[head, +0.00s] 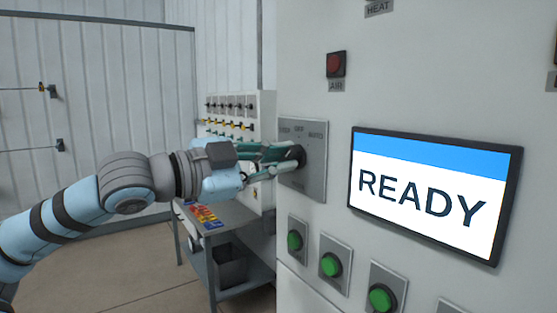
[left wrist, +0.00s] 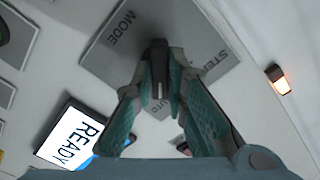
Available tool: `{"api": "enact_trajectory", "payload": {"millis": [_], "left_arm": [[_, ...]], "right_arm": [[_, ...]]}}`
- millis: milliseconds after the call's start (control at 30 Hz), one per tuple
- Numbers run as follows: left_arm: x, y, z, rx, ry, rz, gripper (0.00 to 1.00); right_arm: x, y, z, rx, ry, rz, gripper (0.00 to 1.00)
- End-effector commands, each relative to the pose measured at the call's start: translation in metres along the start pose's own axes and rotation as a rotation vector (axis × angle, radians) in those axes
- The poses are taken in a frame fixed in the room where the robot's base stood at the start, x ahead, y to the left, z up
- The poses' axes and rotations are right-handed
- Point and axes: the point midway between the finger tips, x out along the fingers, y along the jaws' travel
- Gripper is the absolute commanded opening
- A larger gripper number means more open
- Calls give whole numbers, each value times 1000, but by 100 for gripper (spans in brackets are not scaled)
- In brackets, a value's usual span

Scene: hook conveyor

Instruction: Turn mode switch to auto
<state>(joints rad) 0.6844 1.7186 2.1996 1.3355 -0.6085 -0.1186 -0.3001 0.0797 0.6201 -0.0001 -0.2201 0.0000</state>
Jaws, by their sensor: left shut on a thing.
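The mode switch is a dark knob (head: 298,156) on a grey plate (head: 312,186) on the white control panel. My left gripper (head: 285,161) reaches it from the left and is shut on the knob. In the left wrist view the knob (left wrist: 158,52) sits between the two teal finger pads of the gripper (left wrist: 160,75). The plate (left wrist: 105,62) there shows the word MODE and partly covered labels. I cannot tell which label the knob points at. My right gripper is in neither view.
A screen (head: 430,195) reading READY is to the right of the switch. Green buttons (head: 331,264) line the panel below it, and a red AIR light (head: 336,64) is above. A grey table (head: 222,228) stands behind my left arm.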

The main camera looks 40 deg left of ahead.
Motion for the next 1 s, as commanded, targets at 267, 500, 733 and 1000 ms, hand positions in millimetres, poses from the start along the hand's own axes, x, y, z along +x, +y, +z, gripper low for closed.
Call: {"api": "enact_trajectory", "payload": {"millis": [267, 500, 733, 1000], "left_arm": [[0, 0, 0, 3, 0, -1, 24], [0, 0, 0, 1, 0, -1, 33], [0, 0, 0, -2, -1, 0, 33], [0, 0, -1, -348, 2, 0, 33]], "right_arm": [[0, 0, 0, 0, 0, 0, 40], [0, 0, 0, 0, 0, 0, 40], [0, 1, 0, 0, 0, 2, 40], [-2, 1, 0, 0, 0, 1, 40]]}}
